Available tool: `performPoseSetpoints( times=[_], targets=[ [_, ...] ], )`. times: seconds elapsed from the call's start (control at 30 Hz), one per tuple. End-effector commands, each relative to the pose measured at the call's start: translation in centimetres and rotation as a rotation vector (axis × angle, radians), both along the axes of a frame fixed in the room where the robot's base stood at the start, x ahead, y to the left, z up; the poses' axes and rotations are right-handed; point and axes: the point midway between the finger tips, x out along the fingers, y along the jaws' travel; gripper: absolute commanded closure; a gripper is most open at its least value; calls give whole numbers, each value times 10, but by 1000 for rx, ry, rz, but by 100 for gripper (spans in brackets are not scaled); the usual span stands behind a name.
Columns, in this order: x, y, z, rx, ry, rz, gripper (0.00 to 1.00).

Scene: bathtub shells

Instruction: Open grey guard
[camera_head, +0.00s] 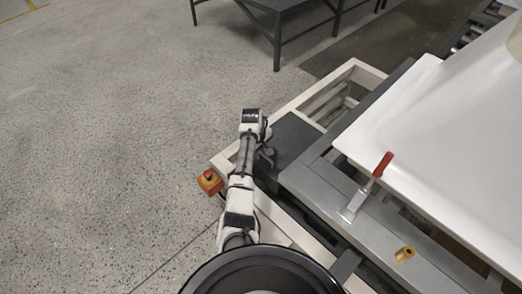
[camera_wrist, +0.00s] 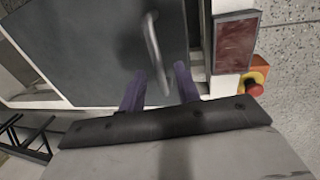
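The grey guard is a flat dark grey panel (camera_wrist: 85,45) with a curved metal bar handle (camera_wrist: 154,48) that fills much of the wrist view. In the head view the guard (camera_head: 292,137) lies beside my arm, at the left end of the machine frame. My gripper (camera_wrist: 160,84) is open, its two purple fingers apart. The lower end of the handle shows between the fingers; I cannot tell whether they touch it. In the head view my gripper (camera_head: 268,157) is small and dark against the guard, and its fingertips are not clear.
An orange box with a red emergency button (camera_head: 209,180) sits left of my arm. A white tub shell (camera_head: 440,130) lies on the frame at right, with a red-handled clamp (camera_head: 368,185) at its edge. A dark table (camera_head: 283,8) stands at the back. Open floor lies left.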

Motion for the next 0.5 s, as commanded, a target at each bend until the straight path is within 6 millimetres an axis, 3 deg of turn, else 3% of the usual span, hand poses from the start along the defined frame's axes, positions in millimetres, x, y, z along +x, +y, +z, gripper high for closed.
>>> performPoseSetpoints(
  times=[0.23,0.5],
  targets=[
    [0,0,-1,0,0,0,68],
    [0,0,0,0,0,0,100]
  ],
)
